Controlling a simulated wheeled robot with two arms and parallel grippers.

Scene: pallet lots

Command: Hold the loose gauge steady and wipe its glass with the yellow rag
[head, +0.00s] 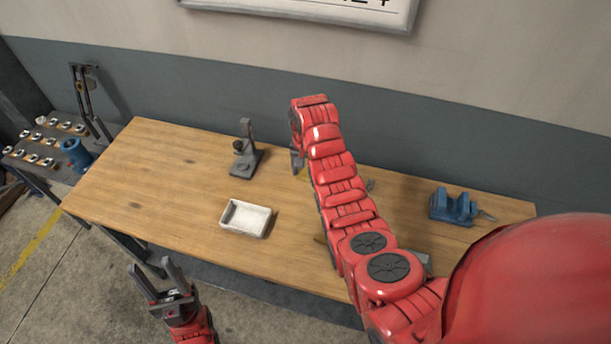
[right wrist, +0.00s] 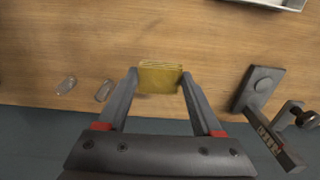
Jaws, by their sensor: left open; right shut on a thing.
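My right gripper (right wrist: 160,82) is shut on the yellow rag (right wrist: 161,77), a small folded pad between its fingertips. In the head view my red right arm covers most of that gripper, and only a sliver of yellow shows by it, over the back of the wooden bench. My left gripper (head: 152,267) is open and empty, low in front of the bench's left part. I cannot make out the loose gauge for certain; part of the bench is hidden behind my right arm.
A dark stand (head: 245,165) is at the bench's back; it also shows in the right wrist view (right wrist: 262,84). A white tray (head: 247,233) lies in front of it. A blue vise (head: 453,207) is at the right. The bench's left part (head: 150,180) is clear.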

